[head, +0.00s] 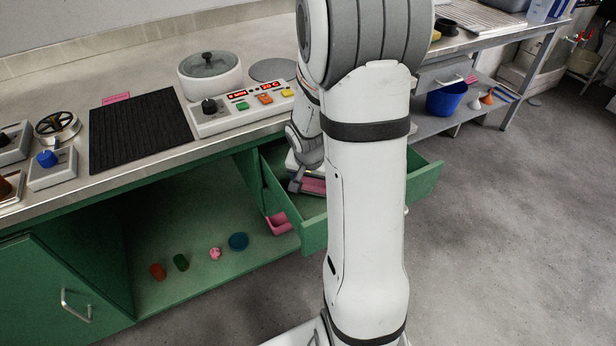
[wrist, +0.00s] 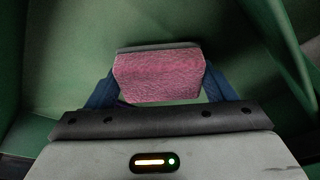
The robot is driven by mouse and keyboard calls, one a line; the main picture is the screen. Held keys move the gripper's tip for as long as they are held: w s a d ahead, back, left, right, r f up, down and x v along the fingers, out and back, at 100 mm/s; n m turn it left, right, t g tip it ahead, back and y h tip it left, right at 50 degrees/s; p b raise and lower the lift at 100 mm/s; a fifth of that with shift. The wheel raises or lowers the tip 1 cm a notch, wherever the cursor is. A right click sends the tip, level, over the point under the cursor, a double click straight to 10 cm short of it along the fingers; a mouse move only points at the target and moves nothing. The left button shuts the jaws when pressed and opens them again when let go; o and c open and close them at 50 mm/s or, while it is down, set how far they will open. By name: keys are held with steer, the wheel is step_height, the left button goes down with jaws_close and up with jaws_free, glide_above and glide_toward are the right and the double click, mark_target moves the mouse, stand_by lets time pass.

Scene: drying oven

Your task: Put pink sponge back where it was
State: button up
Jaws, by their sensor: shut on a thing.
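The pink sponge (wrist: 158,76) is between the fingers of my gripper (wrist: 158,85) in the wrist view, and the gripper is shut on it. Green drawer surfaces surround it there. In the head view the sponge (head: 312,186) shows as a small pink patch at my gripper (head: 298,184), inside the open green drawer (head: 318,234). My own arm hides much of the drawer. I cannot tell whether the sponge touches the drawer floor.
Above the drawer is a worktop with a black mat (head: 138,130), a control panel (head: 240,110) and a lidded pot (head: 210,74). Grey floor lies clear at right.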

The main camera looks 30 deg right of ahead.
steer(key=w, duration=0.3)
steer(key=shift+w+a, duration=0.1)
steer(key=shift+f, duration=0.6)
steer(key=shift+f, duration=0.1)
steer(key=shift+f+b, duration=0.1)
steer(key=shift+b, duration=0.3)
steer(key=o, duration=1)
steer(key=shift+c, duration=0.2)
